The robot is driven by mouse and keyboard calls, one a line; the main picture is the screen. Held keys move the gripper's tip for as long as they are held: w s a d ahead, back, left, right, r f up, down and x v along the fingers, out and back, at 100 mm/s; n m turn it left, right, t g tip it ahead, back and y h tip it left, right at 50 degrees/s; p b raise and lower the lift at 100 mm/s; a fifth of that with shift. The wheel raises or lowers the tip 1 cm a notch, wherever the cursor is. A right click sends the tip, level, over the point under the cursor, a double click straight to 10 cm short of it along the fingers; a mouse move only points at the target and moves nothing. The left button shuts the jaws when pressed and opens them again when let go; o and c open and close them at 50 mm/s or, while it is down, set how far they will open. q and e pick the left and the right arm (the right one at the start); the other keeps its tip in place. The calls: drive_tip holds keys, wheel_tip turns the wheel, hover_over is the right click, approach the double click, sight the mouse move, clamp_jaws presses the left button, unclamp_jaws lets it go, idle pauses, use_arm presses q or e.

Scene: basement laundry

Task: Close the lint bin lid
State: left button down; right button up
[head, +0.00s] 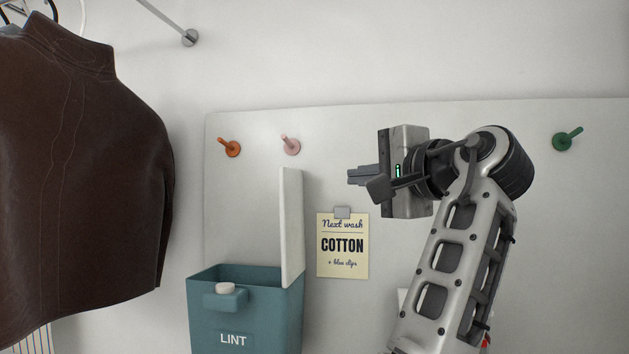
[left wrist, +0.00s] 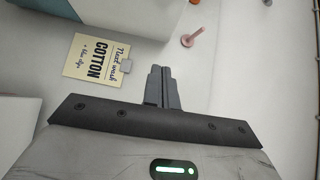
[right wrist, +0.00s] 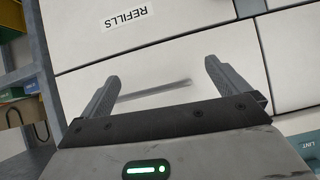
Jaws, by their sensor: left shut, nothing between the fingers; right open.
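The teal lint bin (head: 250,332) is mounted low at the board, with its top open. Its pale lid (head: 291,228) stands upright along the bin's right side. A small round cream button (head: 225,288) sits on the ledge at the bin's front. My left gripper (head: 350,176) is shut and empty, above and to the right of the lid and apart from it. Its closed fingers also show in the left wrist view (left wrist: 160,72), below a pale panel that looks like the lid (left wrist: 138,16). My right gripper (right wrist: 158,75) is open and empty, seen only in the right wrist view, facing white drawers.
A brown leather jacket (head: 85,170) hangs at the left. Orange (head: 230,148), pink (head: 290,145) and green (head: 566,139) pegs stick out of the board. A COTTON note (head: 342,248) is clipped right of the lid. A drawer labelled REFILLS (right wrist: 125,18) faces my right gripper.

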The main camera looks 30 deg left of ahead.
use_arm(q)
drive_tip(key=p, duration=0.2)
approach(297, 181)
drive_tip(key=w+a, duration=0.1)
drive_tip(key=w, duration=0.3)
drive_tip(key=shift+s+a, duration=0.25)
drive_tip(key=shift+a, duration=0.75)
drive_tip(key=shift+s+a, duration=0.3)
drive_tip(key=shift+a, duration=0.7)
drive_tip(key=shift+a, duration=0.1)
